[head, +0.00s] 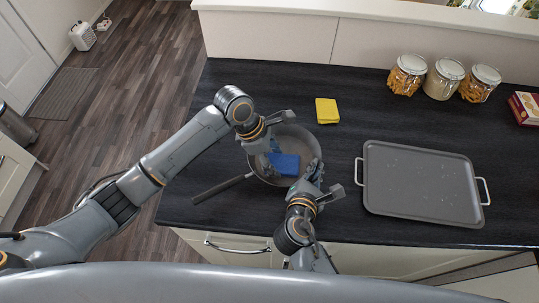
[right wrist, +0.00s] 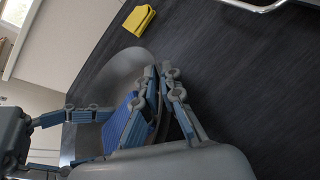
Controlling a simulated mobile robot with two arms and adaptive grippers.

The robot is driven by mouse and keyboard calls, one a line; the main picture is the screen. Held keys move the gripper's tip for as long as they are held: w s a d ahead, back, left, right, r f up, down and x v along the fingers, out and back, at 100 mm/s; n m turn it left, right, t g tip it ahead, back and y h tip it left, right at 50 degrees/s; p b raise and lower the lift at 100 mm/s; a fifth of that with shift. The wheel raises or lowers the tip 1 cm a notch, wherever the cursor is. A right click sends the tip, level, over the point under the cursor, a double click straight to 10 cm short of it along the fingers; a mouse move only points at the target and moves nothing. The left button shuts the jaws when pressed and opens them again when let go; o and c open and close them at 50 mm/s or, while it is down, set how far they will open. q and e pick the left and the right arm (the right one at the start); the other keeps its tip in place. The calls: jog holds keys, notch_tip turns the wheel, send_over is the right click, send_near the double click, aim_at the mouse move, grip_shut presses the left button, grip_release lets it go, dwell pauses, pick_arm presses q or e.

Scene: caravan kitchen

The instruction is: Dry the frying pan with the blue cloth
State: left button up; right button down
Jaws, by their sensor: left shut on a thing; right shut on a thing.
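The grey frying pan (head: 306,143) sits on the dark worktop, its handle (head: 222,188) pointing to the lower left. The folded blue cloth (head: 286,165) lies inside it and also shows in the right wrist view (right wrist: 118,125). My left gripper (head: 272,157) reaches down into the pan and is shut on the cloth; its fingertips are partly hidden. My right gripper (head: 315,172) is shut on the pan's right rim. In the right wrist view its fingers (right wrist: 164,78) close over the rim, beside the cloth.
A yellow cloth (head: 327,111) lies behind the pan. A grey tray (head: 420,185) with pale handles lies to the right. Several glass jars (head: 444,79) and a red box (head: 526,107) stand at the back right. The worktop between pan and tray is clear.

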aim_at(288, 157)
pick_arm(q)
jog(key=shift+s+d, duration=0.2)
jog(key=shift+d, duration=0.45)
pick_arm(e)
jog(key=shift+d, duration=0.1)
pick_arm(q)
jog(key=shift+w+d, duration=0.95)
jog(key=shift+d, duration=0.05)
jog(key=shift+w+a+r, duration=0.1)
jog(key=shift+w, duration=1.25)
jog(key=shift+w+a, duration=0.1)
jog(key=shift+a, duration=0.15)
jog(key=shift+w+a, duration=0.2)
jog(key=shift+a, duration=0.4)
jog(key=shift+w+a, duration=0.2)
jog(key=shift+a, duration=0.4)
jog(key=shift+s+a+f, duration=0.25)
jog(key=shift+s+a, duration=0.7)
jog(key=shift+a, duration=0.15)
jog(key=shift+s+d+r, duration=0.1)
jog(key=shift+s+d, duration=0.05)
jog(key=shift+s, duration=0.55)
jog(key=shift+s+d+r, duration=0.1)
jog(key=shift+s, duration=0.6)
jog(key=shift+w+d, duration=0.95)
jog(key=shift+d, duration=0.15)
